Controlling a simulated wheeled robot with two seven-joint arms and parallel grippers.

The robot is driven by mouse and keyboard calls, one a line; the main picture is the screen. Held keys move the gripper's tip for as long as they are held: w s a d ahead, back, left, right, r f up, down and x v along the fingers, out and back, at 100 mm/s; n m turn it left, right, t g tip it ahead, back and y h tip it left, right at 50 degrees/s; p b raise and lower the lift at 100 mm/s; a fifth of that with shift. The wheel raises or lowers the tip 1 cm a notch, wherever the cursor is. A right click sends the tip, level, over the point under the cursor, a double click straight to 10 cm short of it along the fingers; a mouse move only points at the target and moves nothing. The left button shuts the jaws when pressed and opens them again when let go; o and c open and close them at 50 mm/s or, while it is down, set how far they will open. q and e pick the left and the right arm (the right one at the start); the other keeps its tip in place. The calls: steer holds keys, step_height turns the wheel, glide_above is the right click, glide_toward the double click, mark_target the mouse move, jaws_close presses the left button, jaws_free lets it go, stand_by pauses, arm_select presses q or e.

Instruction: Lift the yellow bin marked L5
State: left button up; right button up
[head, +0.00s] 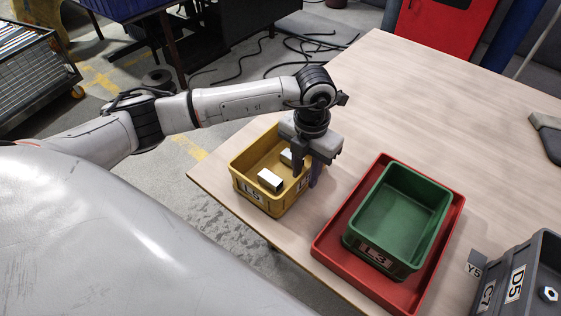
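The yellow bin (239,180) marked L5 stands on the near left edge of the wooden table in the head view. Its L5 label faces me, and a second label on its right side is partly hidden. Several pale metal pieces (270,180) lie inside it. My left gripper (307,179) points down at the bin's right side, one finger on the inner side and one on the outer side of the wall. The fingers stand a little apart, but whether they press on the wall cannot be told. My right gripper is out of view.
A green bin (391,214) marked L3 sits in a red tray (331,241) just right of the yellow bin.

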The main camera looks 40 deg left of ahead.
mark_target(304, 190)
arm_select(q)
steer(key=shift+w+f, duration=0.1)
steer(key=shift+f, duration=1.4)
jaws_close()
steer(key=shift+r, duration=0.1)
